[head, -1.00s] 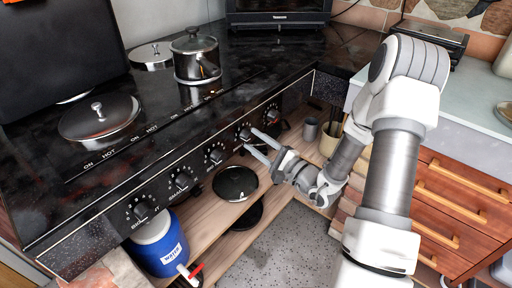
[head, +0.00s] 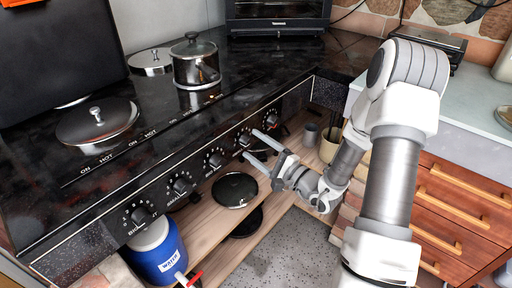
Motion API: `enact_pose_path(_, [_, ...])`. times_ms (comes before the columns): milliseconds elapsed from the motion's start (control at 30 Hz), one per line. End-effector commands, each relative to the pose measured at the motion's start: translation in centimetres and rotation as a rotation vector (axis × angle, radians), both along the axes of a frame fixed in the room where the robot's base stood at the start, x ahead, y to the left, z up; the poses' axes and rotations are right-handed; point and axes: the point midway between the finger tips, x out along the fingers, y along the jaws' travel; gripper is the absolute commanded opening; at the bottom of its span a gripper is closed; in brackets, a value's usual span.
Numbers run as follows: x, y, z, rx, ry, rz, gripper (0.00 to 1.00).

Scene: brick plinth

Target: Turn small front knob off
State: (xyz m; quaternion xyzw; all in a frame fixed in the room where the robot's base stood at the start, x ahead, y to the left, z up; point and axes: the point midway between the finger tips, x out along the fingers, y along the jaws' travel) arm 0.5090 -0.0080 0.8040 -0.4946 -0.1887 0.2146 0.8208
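A row of black knobs runs along the stove's front panel. The nearest knob (head: 139,215) has a label starting "BIG", and the knob after it (head: 182,186) has one starting "SMALL". Farther along are a third knob (head: 215,160), a fourth knob (head: 244,139) and a far knob (head: 271,117); their labels are too small to read surely. My gripper (head: 249,142) is open, its two fingers apart and pointing at the fourth knob. The fingertips are close to that knob, one on each side in the picture; I cannot tell whether they touch it.
A lidded pot (head: 196,62) and a lidded pan (head: 97,120) stand on the black stove top (head: 165,105). Below the panel are a wooden shelf (head: 205,215), a blue water jug (head: 160,255) and a dark lid (head: 235,189). Wooden drawers (head: 460,205) stand at right.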

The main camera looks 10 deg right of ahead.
Motion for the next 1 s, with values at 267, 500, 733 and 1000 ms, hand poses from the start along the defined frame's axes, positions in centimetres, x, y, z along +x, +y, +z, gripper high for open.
enact_pose_path(267, [-0.1, -0.1, 0.0, 0.001, 0.0, 0.001, 0.76])
enact_pose_path(500, [-2.8, -1.9, -0.2, 0.0, 0.003, -0.003, 0.76])
enact_pose_path(733, [-7.6, -5.0, -0.8, 0.003, 0.004, -0.005, 0.76])
enact_pose_path(1000, [-12.5, -8.1, -1.4, 0.002, 0.001, -0.004, 0.76])
